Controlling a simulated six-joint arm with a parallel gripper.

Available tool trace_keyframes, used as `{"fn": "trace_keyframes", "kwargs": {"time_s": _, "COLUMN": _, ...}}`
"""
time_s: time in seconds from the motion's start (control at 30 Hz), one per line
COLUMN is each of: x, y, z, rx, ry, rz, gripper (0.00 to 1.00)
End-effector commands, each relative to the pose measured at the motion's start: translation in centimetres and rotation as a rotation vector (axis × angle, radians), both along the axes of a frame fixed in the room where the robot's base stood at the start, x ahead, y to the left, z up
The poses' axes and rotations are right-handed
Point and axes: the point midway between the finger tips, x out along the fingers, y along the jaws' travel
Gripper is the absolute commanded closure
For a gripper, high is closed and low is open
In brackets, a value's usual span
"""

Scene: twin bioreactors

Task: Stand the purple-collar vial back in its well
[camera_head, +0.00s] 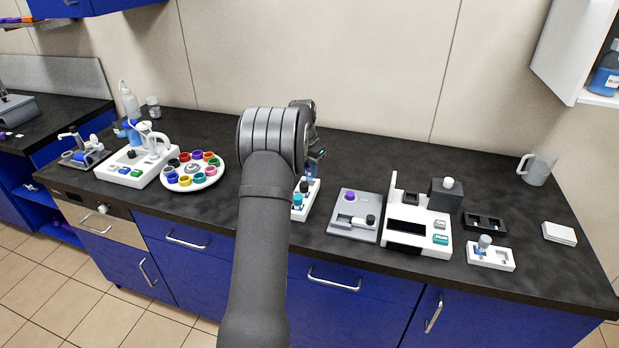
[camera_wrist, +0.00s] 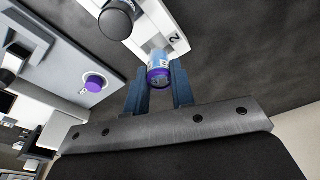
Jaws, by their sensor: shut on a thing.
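The purple-collar vial (camera_wrist: 158,77) is held between the two fingers of my gripper (camera_wrist: 159,80) in the wrist view. Its collar faces the wrist camera, and its clear, labelled body points toward the white rack (camera_wrist: 176,46). The vial is at the rack's end, beside a printed "2". I cannot tell whether its lower end is inside a well or just above it. In the head view the rack (camera_head: 297,216) stands just right of my arm, with my gripper (camera_head: 314,160) over its far end; my arm partly hides the rack.
A dark-capped vial (camera_wrist: 117,19) stands in the same rack. A grey device (camera_head: 343,226) with a purple knob (camera_head: 348,197) is close on the right. A round tray of coloured rings (camera_head: 192,184) lies left of my arm. The counter behind the rack is clear.

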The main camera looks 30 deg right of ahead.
Motion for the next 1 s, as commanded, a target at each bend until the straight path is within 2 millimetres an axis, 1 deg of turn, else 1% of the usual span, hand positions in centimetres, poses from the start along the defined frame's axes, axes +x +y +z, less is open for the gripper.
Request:
{"fn": "trace_keyframes", "kwargs": {"time_s": 0.2, "x": -0.1, "y": 0.0, "z": -3.1, "rx": 0.003, "ry": 0.004, "rz": 0.0, "gripper": 0.99}}
{"fn": "trace_keyframes", "kwargs": {"time_s": 0.27, "x": -0.1, "y": 0.0, "z": -3.7, "rx": 0.001, "ry": 0.002, "rz": 0.0, "gripper": 0.99}}
{"fn": "trace_keyframes", "kwargs": {"time_s": 0.53, "x": -0.2, "y": 0.1, "z": -4.1, "rx": 0.003, "ry": 0.005, "rz": 0.0, "gripper": 0.99}}
{"fn": "trace_keyframes", "kwargs": {"time_s": 0.8, "x": -0.3, "y": 0.1, "z": -5.2, "rx": 0.007, "ry": 0.009, "rz": 0.0, "gripper": 0.99}}
{"fn": "trace_keyframes", "kwargs": {"time_s": 1.0, "x": -0.3, "y": 0.1, "z": -5.6, "rx": 0.006, "ry": 0.008, "rz": -0.001, "gripper": 0.99}}
